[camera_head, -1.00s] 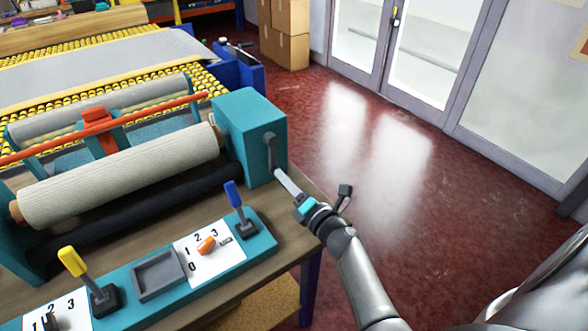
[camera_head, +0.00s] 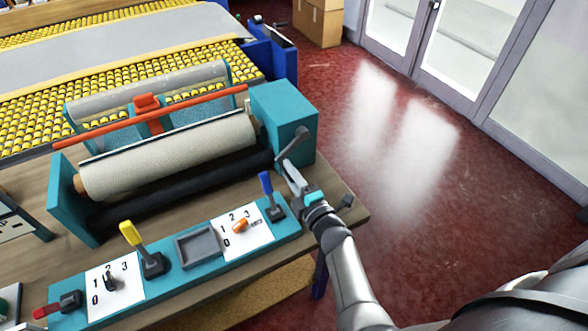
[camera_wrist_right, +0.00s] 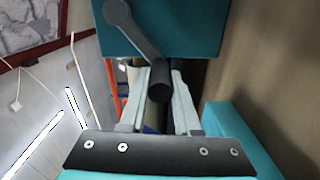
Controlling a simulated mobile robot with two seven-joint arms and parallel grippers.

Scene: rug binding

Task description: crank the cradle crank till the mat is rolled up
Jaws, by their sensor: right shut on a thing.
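The teal cradle (camera_head: 66,200) stands on the wooden bench and bears a cream mat (camera_head: 170,158) in a thick roll. A grey cradle crank (camera_head: 294,144) sits on the side of its teal end box (camera_head: 284,108); the crank arm points down and to the left. My right gripper (camera_head: 292,176) is at the crank's lower end. In the right wrist view the crank (camera_wrist_right: 133,36) runs down to its dark handle (camera_wrist_right: 159,92) between the two fingers of my right gripper (camera_wrist_right: 159,98), shut on it. My left gripper is out of view.
A teal control panel with a yellow lever (camera_head: 131,235), a blue lever (camera_head: 266,184) and numbered dials lies in front of the cradle. An orange bar (camera_head: 190,108) crosses behind the roll. A yellow roller table (camera_head: 30,122) stands behind. Red floor at right is clear.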

